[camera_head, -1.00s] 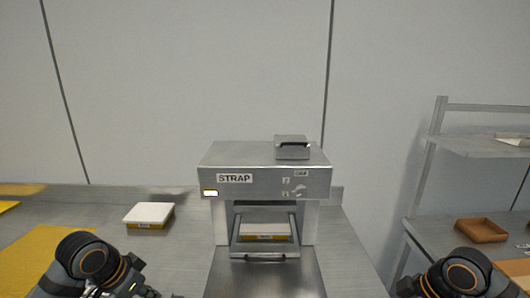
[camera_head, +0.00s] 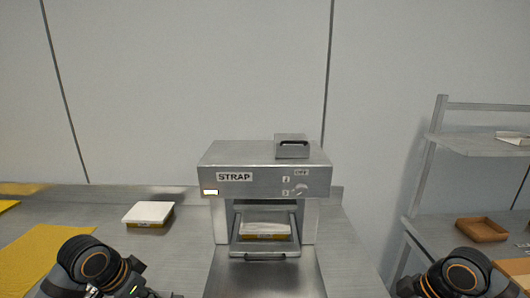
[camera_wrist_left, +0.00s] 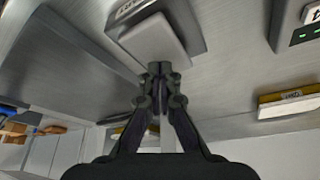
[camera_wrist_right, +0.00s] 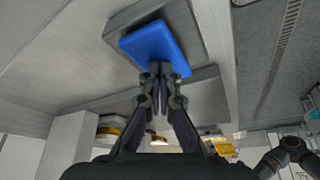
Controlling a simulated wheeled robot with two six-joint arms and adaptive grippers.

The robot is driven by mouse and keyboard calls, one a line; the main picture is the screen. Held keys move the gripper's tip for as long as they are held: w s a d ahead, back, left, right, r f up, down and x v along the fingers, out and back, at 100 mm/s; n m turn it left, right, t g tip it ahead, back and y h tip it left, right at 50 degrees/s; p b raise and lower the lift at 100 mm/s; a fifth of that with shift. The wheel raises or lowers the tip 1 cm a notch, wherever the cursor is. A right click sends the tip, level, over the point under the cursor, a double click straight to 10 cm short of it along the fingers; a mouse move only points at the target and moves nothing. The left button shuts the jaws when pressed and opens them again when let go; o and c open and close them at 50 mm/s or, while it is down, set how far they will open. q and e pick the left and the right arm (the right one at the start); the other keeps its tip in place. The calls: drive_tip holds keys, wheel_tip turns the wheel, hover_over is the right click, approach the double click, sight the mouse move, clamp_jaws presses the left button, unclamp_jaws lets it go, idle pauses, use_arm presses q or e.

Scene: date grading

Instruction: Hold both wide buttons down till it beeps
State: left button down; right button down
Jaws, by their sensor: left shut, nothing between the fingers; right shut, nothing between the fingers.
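One wide button, blue (camera_wrist_right: 158,45), sits on a grey housing in the right wrist view. The other wide button, pale grey (camera_wrist_left: 150,38), sits on a similar housing in the left wrist view. My left gripper (camera_wrist_left: 160,68) is shut and empty, its tips overlapping the near edge of the grey button. My right gripper (camera_wrist_right: 160,68) is shut and empty, its tips overlapping the near edge of the blue button. Contact is hard to tell in both views. The steel STRAP machine (camera_head: 225,157) holds a white-topped box (camera_head: 265,229). Both buttons and gripper tips are outside the head view.
Another white-topped box (camera_head: 148,214) lies on the steel bench (camera_head: 185,250) left of the machine. A yellow mat (camera_head: 38,258) lies at the front left. A shelf rack (camera_head: 425,165) with a brown tray (camera_head: 481,230) stands at the right.

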use_arm(q)
drive_tip(key=shift+f, duration=0.55)
use_arm(e)
drive_tip(key=shift+f, duration=0.2)
drive_tip(key=shift+r, duration=0.35)
idle(2.1)
idle(0.4)
